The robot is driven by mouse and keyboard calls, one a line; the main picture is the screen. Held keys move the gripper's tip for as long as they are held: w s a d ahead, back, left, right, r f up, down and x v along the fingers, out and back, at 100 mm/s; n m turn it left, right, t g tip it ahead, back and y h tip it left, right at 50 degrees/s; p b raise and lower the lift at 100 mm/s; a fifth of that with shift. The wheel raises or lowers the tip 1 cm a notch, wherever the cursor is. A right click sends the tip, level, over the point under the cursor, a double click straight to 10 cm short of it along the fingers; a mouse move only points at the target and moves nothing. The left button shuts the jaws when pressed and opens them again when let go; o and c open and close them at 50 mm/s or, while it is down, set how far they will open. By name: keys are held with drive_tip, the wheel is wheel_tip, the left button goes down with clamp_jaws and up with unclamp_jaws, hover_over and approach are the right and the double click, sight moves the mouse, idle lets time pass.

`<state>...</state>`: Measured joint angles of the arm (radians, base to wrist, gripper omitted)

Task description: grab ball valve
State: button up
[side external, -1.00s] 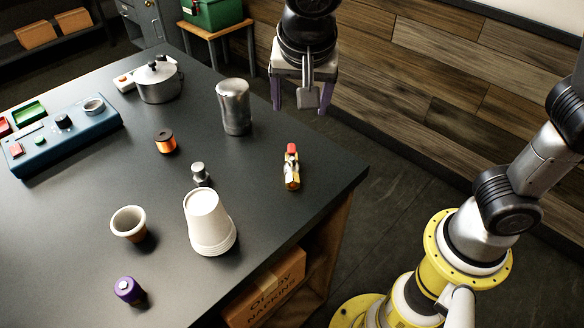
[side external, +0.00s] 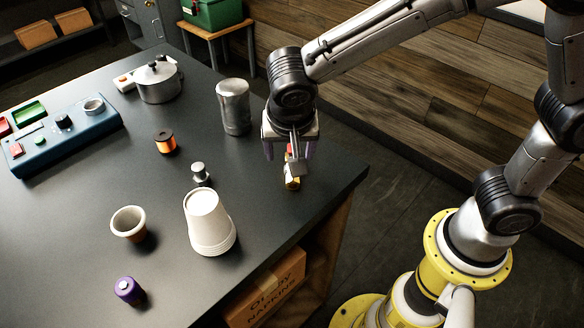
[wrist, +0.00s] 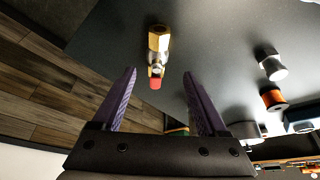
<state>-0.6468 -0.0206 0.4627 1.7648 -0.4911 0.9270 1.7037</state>
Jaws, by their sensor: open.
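The ball valve (side external: 292,183) is a small brass fitting with a red handle end, lying near the right edge of the dark table. In the wrist view the ball valve (wrist: 158,42) is beyond the fingertips, roughly centred between them, with its red end (wrist: 155,83) toward my gripper. My gripper (side external: 290,158) is just above the valve and partly hides it in the side view. The purple fingers of my gripper (wrist: 160,75) are spread wide with nothing between them.
A metal canister (side external: 234,108) stands close to the left of my gripper. A metal fitting (side external: 200,173), an orange spool (side external: 165,141) and a stack of white cups (side external: 208,222) are further left. The table edge is close on the right.

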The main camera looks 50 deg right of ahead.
drive_tip(key=x, duration=0.4)
drive_tip(key=shift+s+d, duration=0.15)
drive_tip(key=shift+d, duration=0.05)
drive_tip(key=shift+c, duration=0.3)
clamp_jaws()
